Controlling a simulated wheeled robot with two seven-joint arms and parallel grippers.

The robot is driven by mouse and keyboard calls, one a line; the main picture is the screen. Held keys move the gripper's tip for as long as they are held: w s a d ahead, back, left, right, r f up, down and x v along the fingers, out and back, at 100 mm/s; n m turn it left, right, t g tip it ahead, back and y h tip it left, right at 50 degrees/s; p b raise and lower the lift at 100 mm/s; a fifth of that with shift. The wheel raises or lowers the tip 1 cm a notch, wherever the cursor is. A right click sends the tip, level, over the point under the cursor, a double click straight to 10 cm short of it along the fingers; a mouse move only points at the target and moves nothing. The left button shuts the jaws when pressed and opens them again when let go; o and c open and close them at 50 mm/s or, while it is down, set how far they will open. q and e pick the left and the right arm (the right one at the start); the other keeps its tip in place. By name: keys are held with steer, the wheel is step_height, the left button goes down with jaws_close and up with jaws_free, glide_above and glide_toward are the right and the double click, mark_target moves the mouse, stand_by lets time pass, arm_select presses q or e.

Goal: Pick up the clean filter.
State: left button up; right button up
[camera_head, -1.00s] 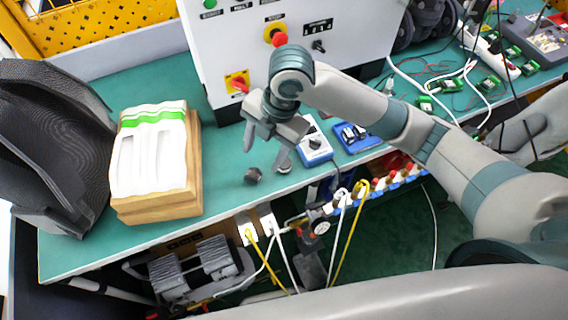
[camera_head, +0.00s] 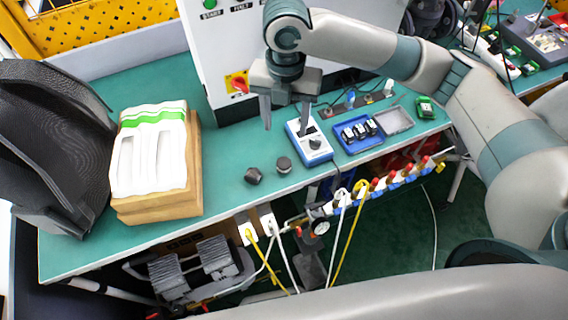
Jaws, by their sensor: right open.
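Two small dark round parts lie on the green bench top. One (camera_head: 253,176) is dark all over and looks tilted; the other (camera_head: 283,164) has a greyer flat top and stands just right of it. I cannot tell which of them is the clean filter. My right gripper (camera_head: 286,130) is open, with its fingers pointing down and nothing between them. It is above the bench, behind the two parts in the picture and apart from them. My left gripper is not in view.
A blue-and-white meter box (camera_head: 309,143) is close to the right finger. A blue tray (camera_head: 358,134) with small parts is beyond it. A white control cabinet (camera_head: 225,60) stands behind. A wooden block with white-green packs (camera_head: 150,150) is at left. Bench between is clear.

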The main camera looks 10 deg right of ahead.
steer(key=p, duration=0.3)
glide_above(284, 163)
step_height(284, 163, down, 11)
steer(key=shift+d+f, duration=0.1)
steer(key=shift+d, duration=0.05)
steer(key=shift+w+f, duration=0.1)
steer(key=shift+f, duration=0.3)
steer(key=shift+f+p, duration=0.5)
steer(key=f+p, duration=0.1)
steer(key=f, duration=0.2)
steer(key=shift+a, duration=0.2)
steer(key=shift+f, duration=0.65)
steer(key=c, duration=1.2)
